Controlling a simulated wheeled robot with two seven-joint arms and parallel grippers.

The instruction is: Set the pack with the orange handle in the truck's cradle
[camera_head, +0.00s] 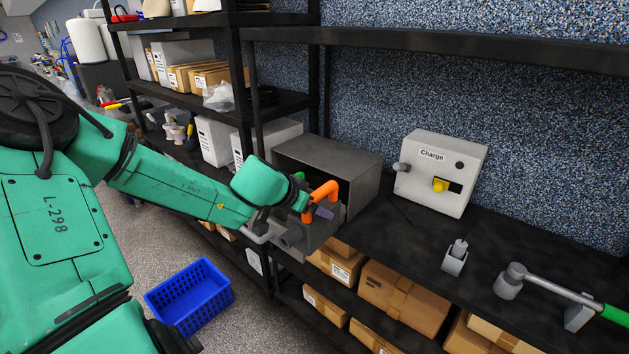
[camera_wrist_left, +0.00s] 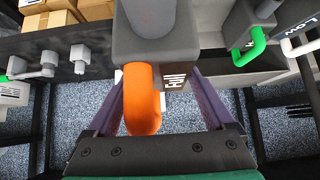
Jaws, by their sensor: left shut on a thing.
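The pack with the orange handle shows in the head view as a dark grey block (camera_head: 315,232) with an orange handle (camera_head: 324,192), in front of the open metal box. In the left wrist view, its grey body (camera_wrist_left: 155,35) is at the top and its orange handle (camera_wrist_left: 142,100) hangs between the purple fingers. My left gripper (camera_wrist_left: 157,88) is shut on this pack; in the head view the gripper (camera_head: 316,210) is partly hidden behind my arm. I cannot make out the truck or its cradle clearly. My right gripper is not in view.
The grey metal box (camera_head: 345,158) stands open on the dark shelf. A Charge unit (camera_head: 435,185) and a green-handled lever (camera_head: 550,285) are to its right. The wrist view shows packs with green (camera_wrist_left: 250,45) and white (camera_wrist_left: 300,45) handles. A blue crate (camera_head: 190,300) is on the floor.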

